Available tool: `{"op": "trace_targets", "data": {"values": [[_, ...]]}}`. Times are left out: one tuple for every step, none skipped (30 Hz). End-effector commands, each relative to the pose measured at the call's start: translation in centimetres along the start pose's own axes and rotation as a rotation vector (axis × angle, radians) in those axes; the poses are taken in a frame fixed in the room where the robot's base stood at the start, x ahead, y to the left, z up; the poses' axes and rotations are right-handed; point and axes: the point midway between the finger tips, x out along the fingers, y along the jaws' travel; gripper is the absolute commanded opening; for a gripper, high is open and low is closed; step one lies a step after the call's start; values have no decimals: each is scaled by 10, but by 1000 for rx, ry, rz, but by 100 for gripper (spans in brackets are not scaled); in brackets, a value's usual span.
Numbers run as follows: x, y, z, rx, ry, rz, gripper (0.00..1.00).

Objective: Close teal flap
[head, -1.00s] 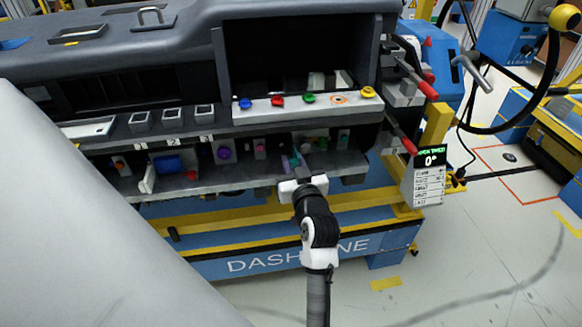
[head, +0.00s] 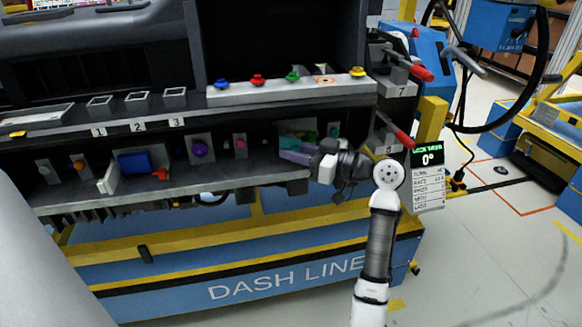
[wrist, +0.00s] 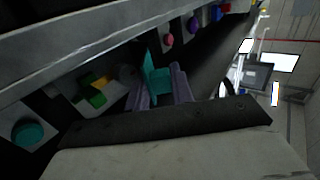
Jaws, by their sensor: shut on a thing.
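The teal flap (wrist: 152,68) stands out from its light panel in the wrist view. My gripper (wrist: 160,88) has its two purple fingers on either side of it, shut on the flap. In the head view, my gripper (head: 287,150) reaches in from the right to the lower shelf. The teal flap (head: 290,143) shows there only as a small strip above the fingers, the rest being hidden by them. The flap's hinge cannot be made out clearly.
A green and yellow part (wrist: 95,93) and a round teal knob (wrist: 27,132) sit close beside the flap. Pink (head: 240,142) and purple (head: 200,149) knobs are further left. A ledge with coloured buttons (head: 292,92) overhangs the shelf. Red-handled levers (head: 398,132) stand at the right.

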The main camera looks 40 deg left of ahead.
Motion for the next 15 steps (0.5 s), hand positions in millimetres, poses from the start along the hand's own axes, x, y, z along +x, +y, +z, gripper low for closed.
{"op": "trace_targets", "data": {"values": [[3,1,4,0,-4,-54,0],[2,2,4,0,-3,-81,0],[2,4,3,1,-3,-114,0],[2,5,3,1,-4,-139,0],[2,6,3,1,-3,-162,0],[2,7,3,2,-3,-193,0],[2,8,2,2,-3,-214,0],[2,9,2,2,-2,-236,0],[2,10,2,2,-3,-261,0],[2,11,2,3,-2,-280,0],[2,12,2,2,-2,-296,0],[2,13,2,2,-2,-318,0],[2,14,2,3,-2,-333,0],[2,14,2,3,-3,-346,0],[3,15,2,2,-3,-362,0]]}}
